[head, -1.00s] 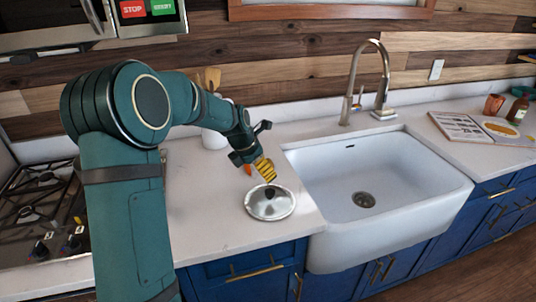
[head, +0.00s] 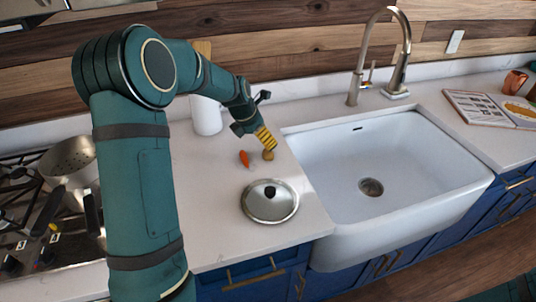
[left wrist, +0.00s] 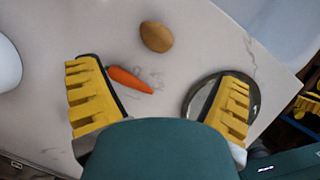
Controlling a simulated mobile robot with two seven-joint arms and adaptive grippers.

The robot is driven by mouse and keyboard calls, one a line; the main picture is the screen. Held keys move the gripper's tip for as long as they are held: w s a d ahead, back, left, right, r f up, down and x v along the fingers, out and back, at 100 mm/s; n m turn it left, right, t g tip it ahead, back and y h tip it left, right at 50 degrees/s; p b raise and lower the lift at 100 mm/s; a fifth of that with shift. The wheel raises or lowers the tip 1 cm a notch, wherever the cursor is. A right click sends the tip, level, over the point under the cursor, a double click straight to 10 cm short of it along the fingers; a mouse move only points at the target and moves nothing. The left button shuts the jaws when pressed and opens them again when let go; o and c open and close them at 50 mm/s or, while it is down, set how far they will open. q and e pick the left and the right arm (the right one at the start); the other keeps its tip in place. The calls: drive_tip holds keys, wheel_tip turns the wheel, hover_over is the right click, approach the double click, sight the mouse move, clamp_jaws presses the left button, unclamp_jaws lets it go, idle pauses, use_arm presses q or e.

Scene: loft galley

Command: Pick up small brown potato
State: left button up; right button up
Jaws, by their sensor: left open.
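The small brown potato (head: 268,155) lies on the white counter, just below my left gripper's fingertips in the head view. My left gripper (head: 264,138) has yellow ribbed fingers. In the left wrist view the gripper (left wrist: 160,92) is spread wide open and empty, apart from the potato.
An orange carrot (head: 244,158) lies left of the potato. A metal pot lid (head: 270,214) with a dark knob lies nearer the front edge. A white sink (head: 385,215) is to the right. A white canister (head: 206,115) stands behind, and a stove with a pot (head: 70,160) is left.

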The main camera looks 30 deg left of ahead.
sight(266, 152)
use_arm(q)
drive_tip(key=x, duration=0.3)
drive_tip(key=b+x, duration=0.1)
drive_tip(key=x, duration=0.5)
drive_tip(key=shift+w+a+f, duration=0.15)
drive_tip(key=shift+a+f, duration=0.15)
drive_tip(key=shift+f, duration=0.05)
drive_tip(key=c, duration=1.4)
